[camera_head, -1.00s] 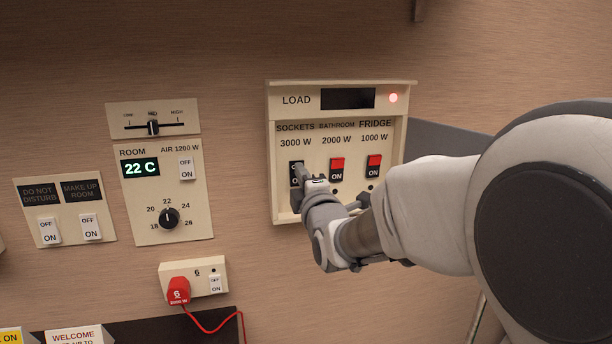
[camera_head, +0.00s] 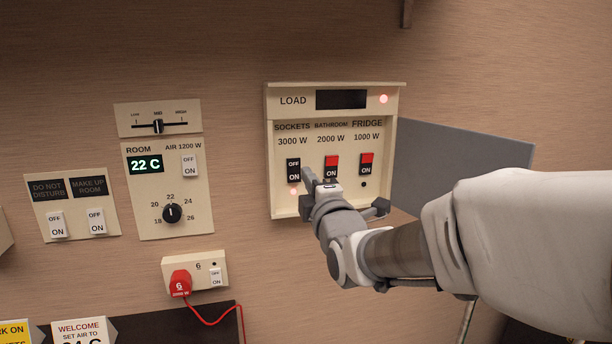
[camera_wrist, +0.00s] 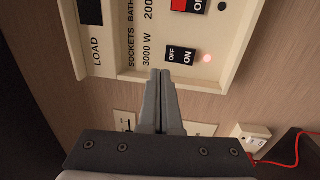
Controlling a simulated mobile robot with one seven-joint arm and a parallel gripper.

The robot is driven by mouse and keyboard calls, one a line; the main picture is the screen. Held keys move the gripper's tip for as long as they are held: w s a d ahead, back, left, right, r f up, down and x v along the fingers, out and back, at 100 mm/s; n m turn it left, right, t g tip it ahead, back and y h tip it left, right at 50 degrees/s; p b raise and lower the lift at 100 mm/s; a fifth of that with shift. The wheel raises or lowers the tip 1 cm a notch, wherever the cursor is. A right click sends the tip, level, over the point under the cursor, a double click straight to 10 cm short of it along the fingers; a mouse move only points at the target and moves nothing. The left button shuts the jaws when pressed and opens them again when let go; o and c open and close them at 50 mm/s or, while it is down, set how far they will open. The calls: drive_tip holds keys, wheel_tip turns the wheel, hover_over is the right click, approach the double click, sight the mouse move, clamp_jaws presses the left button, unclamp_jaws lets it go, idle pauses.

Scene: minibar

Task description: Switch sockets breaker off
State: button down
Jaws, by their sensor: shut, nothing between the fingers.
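The breaker panel (camera_head: 283,203) is a cream box on the wall, labelled LOAD, with switches for sockets, bathroom and fridge. The sockets breaker (camera_head: 293,170) is black with OFF above ON; no red shows on it. A lit pinkish lamp sits just below it. The sockets breaker also shows in the wrist view (camera_wrist: 180,55), with the lamp beside its ON end. My gripper (camera_head: 307,173) is shut and empty, its fingertips just right of the sockets breaker in the head view. In the wrist view my gripper (camera_wrist: 160,73) points at the breaker's edge; contact cannot be told.
The bathroom breaker (camera_head: 331,166) and fridge breaker (camera_head: 366,163) show red upper halves, close to my gripper. The panel's open grey door (camera_head: 460,165) stands to the right. A room thermostat (camera_head: 168,190) and a socket with a red plug (camera_head: 180,283) are to the left.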

drive_tip(key=shift+r+v, duration=0.2)
drive_tip(key=shift+v, duration=0.6)
drive_tip(key=shift+r+v, duration=0.2)
drive_tip(key=shift+v, duration=0.65)
drive_tip(key=shift+r+v, duration=0.2)
drive_tip(key=shift+v, duration=0.6)
drive_tip(key=s+d+f+m+g+h+p, duration=0.1)
drive_tip(key=s+d+m+g+p, duration=0.2)
drive_tip(key=s+m, duration=0.4)
drive_tip(key=s+d+f+m+g+h+p, duration=0.1)
drive_tip(key=s+d+m+g+h+p, duration=0.1)
drive_tip(key=s+d+m+g+p, duration=0.2)
drive_tip(key=s+d+f+m+g+h+p, duration=0.2)
drive_tip(key=s+d+m+g+p, duration=0.2)
drive_tip(key=s+m, duration=0.6)
drive_tip(key=s+d+g, duration=0.2)
drive_tip(key=s, duration=0.2)
drive_tip(key=shift+s, duration=0.2)
